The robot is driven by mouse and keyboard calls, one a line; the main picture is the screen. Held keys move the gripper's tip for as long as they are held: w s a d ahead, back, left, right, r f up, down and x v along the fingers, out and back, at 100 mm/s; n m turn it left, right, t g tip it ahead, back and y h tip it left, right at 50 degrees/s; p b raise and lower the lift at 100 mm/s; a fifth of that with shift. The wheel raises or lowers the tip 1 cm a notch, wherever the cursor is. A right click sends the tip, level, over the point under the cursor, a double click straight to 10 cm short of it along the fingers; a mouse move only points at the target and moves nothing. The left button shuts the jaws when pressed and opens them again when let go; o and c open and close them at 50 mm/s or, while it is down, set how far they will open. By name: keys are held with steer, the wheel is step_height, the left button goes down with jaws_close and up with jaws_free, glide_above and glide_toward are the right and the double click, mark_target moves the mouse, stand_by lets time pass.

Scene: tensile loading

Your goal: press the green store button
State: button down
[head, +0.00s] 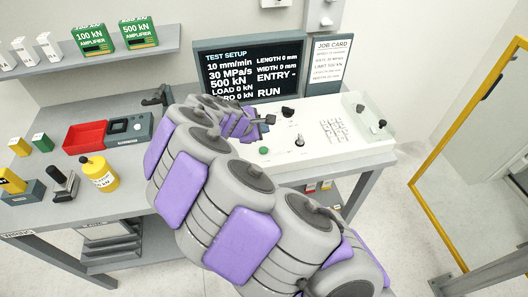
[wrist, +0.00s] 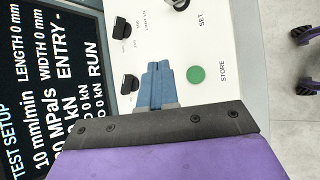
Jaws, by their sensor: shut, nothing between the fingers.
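The green store button (wrist: 196,75) shows in the wrist view on a white panel, with the word STORE printed beside it. In the head view the same round green button (head: 264,151) sits on the near left part of the white control panel (head: 345,148). My gripper (wrist: 156,66) is shut and empty, its blue fingertips just left of the button in the wrist view and apart from it in the picture. Whether the fingertips touch the panel I cannot tell. In the head view my gripper (head: 268,120) is over the panel's left part, partly hidden by my arm.
Dark knobs (wrist: 130,84) stand close to the fingertips in the wrist view. A screen (head: 250,72) rises behind the panel, with a job card (head: 330,60) beside it.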

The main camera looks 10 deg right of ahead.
steer(key=b, duration=0.3)
glide_above(262, 151)
steer(key=f, duration=0.4)
steer(key=shift+a+f, duration=0.1)
steer(key=shift+a, duration=0.25)
steer(key=shift+d+f, duration=0.25)
steer(key=shift+f, duration=0.3)
steer(key=shift+d+f, duration=0.25)
steer(key=shift+f, duration=0.25)
steer(key=shift+a, duration=0.35)
steer(key=shift+d, duration=0.2)
steer(key=shift+a, duration=0.1)
steer(key=shift+f, duration=0.15)
steer(key=shift+f, duration=0.15)
